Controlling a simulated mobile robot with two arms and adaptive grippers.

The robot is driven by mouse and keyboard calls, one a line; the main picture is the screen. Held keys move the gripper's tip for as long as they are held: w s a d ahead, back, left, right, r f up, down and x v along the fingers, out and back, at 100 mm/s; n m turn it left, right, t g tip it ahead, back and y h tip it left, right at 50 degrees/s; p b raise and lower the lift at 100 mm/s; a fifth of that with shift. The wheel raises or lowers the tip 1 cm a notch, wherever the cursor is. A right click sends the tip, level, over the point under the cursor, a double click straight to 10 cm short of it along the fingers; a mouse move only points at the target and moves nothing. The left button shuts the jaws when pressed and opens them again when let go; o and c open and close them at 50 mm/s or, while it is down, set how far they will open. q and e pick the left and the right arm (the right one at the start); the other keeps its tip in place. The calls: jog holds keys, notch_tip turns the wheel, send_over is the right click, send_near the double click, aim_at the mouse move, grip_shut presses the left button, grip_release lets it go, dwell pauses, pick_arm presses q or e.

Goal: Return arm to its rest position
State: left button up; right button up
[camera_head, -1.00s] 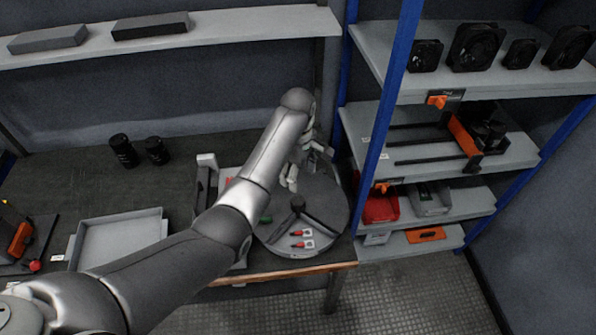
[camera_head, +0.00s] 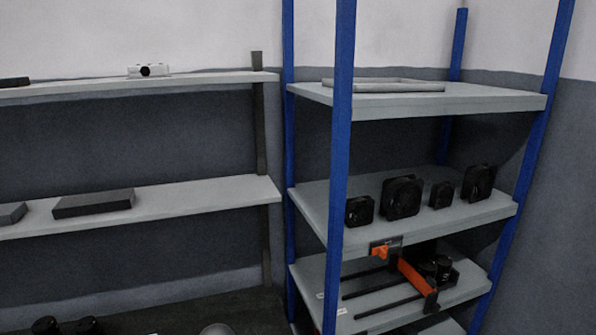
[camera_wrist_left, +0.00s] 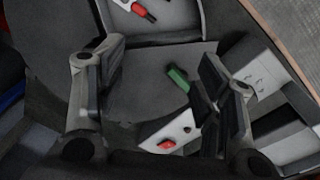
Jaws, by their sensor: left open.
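My left gripper (camera_wrist_left: 160,62) shows in the left wrist view with its two fingers spread wide apart and nothing held between them. Beyond the fingers is a grey round tray (camera_wrist_left: 140,82) with dividers. A green piece (camera_wrist_left: 177,78) lies near the right finger, but I see no grip on it. A red piece (camera_wrist_left: 166,144) lies on a white surface between the finger bases. Red pieces (camera_wrist_left: 143,12) lie in the tray section at the top. In the head view only a small grey rounded part, probably my arm, shows at the bottom edge. My right gripper is not seen.
In the head view, a blue-posted rack (camera_head: 338,170) stands right, with black fans (camera_head: 403,197) and an orange clamp-like tool (camera_head: 417,282) on its shelves. Wall shelves (camera_head: 190,197) are at left. Black cylinders (camera_head: 46,326) stand on the dark bench below.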

pick_arm(q)
jog(key=s+a+f+m+t, duration=0.1)
jog(key=s+a+m, duration=0.15)
jog(key=s, duration=0.45)
jog(key=s+a+f+m, duration=0.1)
jog(key=s+m, duration=0.2)
jog(key=s, duration=0.4)
jog(key=s+a+r+m+t, duration=0.2)
jog(key=s+r+m, duration=0.4)
jog(key=s, duration=0.6)
notch_tip(320, 180, down, 28)
jog(key=s+g+b, duration=0.2)
jog(key=b, duration=0.1)
jog(key=s+a+f+g+b, duration=0.1)
jog(key=s+a+f+b, duration=0.1)
jog(key=s+f, duration=1.4)
notch_tip(320, 180, down, 3)
jog(key=shift+s+a+r, duration=0.15)
jog(key=shift+s+a, duration=0.15)
jog(key=shift+a, duration=0.3)
